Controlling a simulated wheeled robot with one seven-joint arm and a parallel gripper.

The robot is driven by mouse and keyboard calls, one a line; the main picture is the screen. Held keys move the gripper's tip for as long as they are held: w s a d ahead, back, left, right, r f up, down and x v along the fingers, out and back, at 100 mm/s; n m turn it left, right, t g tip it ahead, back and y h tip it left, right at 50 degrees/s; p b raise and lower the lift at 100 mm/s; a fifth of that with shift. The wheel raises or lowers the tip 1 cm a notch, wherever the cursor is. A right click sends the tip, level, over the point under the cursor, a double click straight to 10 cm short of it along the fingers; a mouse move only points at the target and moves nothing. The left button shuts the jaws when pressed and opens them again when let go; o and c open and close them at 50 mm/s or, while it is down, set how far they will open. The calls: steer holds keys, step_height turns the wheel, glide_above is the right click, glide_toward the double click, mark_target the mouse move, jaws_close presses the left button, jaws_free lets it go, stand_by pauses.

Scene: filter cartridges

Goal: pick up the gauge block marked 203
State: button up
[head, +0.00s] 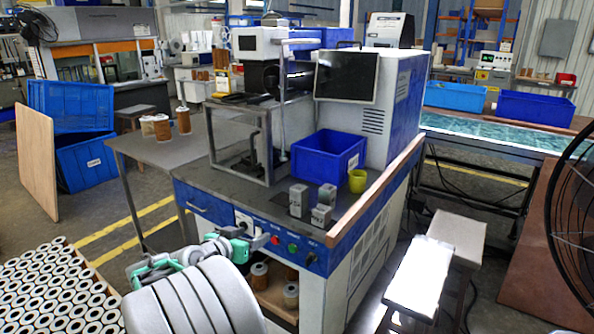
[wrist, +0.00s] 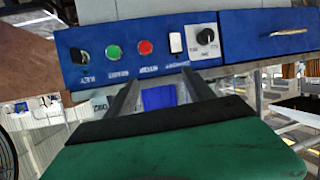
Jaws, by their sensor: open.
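Three grey gauge blocks stand close together on the front right of the machine bench: a left one (head: 299,201), a front one (head: 320,216) and a back right one (head: 327,194). Their markings are too small to read, so I cannot tell which is 203. My gripper (head: 262,243) is in front of the bench's control panel, below and left of the blocks. In the wrist view my gripper (wrist: 163,88) is open, its two fingers apart before the blue panel. No gauge block shows in that view.
A blue bin (head: 328,155) and a yellow-green cup (head: 357,181) stand behind the blocks. A wooden rail (head: 375,195) edges the bench's right side. A glass-sided enclosure (head: 240,140) stands to the left. The control panel (wrist: 150,50) has knobs and buttons.

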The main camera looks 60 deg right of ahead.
mark_target(295, 193)
steer(key=s+d+r+m+g+h, duration=0.1)
steer(key=s+d+r, duration=0.1)
steer(key=r, duration=0.1)
steer(key=s+d+r+m+g+h+p, duration=0.1)
steer(key=s+d+r, duration=0.1)
steer(key=r, duration=0.1)
steer(key=s+d+r+g+h+p, duration=0.1)
steer(key=s+d+r+h, duration=0.1)
steer(key=d+r, duration=0.1)
steer(key=shift+s+r+m, duration=0.4)
steer(key=shift+r, duration=0.05)
steer(key=d, duration=0.4)
steer(key=s+d+f, duration=0.1)
steer(key=d, duration=0.2)
steer(key=shift+d, duration=0.1)
steer(key=shift+c, duration=0.4)
jaws_close()
